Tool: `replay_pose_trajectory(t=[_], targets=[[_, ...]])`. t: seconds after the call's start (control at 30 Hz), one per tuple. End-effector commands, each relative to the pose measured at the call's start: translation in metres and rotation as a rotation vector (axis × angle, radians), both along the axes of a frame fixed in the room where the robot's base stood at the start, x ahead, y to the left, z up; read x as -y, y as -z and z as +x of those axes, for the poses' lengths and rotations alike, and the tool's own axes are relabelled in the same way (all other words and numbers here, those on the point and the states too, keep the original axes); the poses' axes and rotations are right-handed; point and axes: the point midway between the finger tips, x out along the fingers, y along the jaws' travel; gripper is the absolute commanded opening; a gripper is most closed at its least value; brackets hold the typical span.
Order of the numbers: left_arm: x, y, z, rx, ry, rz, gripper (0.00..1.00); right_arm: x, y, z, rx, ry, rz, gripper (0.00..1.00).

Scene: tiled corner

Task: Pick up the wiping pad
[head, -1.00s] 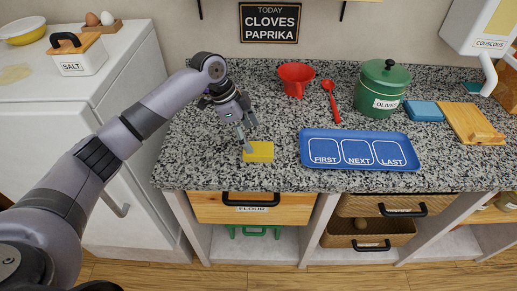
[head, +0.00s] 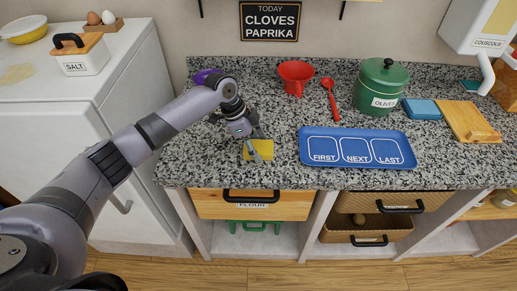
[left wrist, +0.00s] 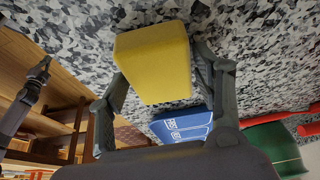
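The wiping pad (head: 263,145) is a yellow block near the front of the speckled counter, left of the blue tray. My left gripper (head: 254,149) is down at the pad, with a finger in front of it in the head view. In the left wrist view the pad (left wrist: 155,62) lies between the two spread fingers of the left gripper (left wrist: 160,62), one finger close to each side. The fingers look open, and firm contact cannot be made out. The pad appears to rest on the counter.
The blue tray (head: 357,168) marked FIRST, NEXT, LAST is right of the pad. The FLOUR drawer (head: 290,203) is below the counter edge.

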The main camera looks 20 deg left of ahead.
Motion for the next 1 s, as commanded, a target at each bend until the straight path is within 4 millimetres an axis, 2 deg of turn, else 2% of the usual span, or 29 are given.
replay_pose_trajectory(t=[0.37,0.67,0.87,1.0], targets=[[0.0,0.0,0.0,0.001,0.0,0.0,0.32,-0.001,0.0,0.002,0.003,0.0,0.002,0.0],[0.0,-0.002,0.0,0.001,0.0,-0.001,0.32,-0.003,0.0,0.003,0.004,0.001,0.004,0.0],[0.0,-0.02,0.001,0.005,-0.001,-0.002,0.32,-0.003,0.004,0.003,0.005,0.001,0.003,0.0],[0.0,-0.047,0.002,0.007,0.0,-0.001,0.32,-0.003,0.01,0.003,0.005,0.001,0.003,0.0]])
